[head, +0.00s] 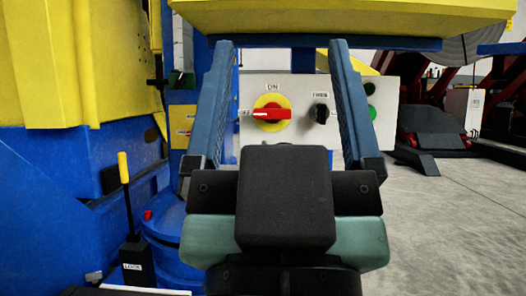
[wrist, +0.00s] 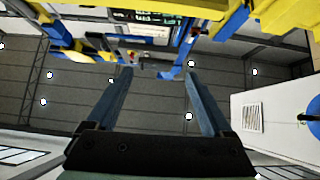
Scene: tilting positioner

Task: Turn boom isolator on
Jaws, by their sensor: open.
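The boom isolator (head: 270,113) is a red rotary handle on a yellow disc, mounted on a light grey panel (head: 300,91). Its handle lies horizontal, with a white mark at its left end beside a partly hidden label. An "ON" label (head: 272,87) sits above the disc. My gripper (head: 281,46) is open and empty, its two blue fingers pointing up in the head view. The isolator shows between the fingers, with the panel behind them; the gap to it is hard to judge. In the wrist view my gripper (wrist: 158,70) is also open, with nothing between its fingers.
A black knob (head: 320,114) and a green button (head: 372,113) are on the same panel. A yellow structure (head: 345,17) overhangs the panel. A lever with a yellow grip (head: 124,168) and a blue drum (head: 165,235) stand at left. Open floor (head: 450,230) lies right.

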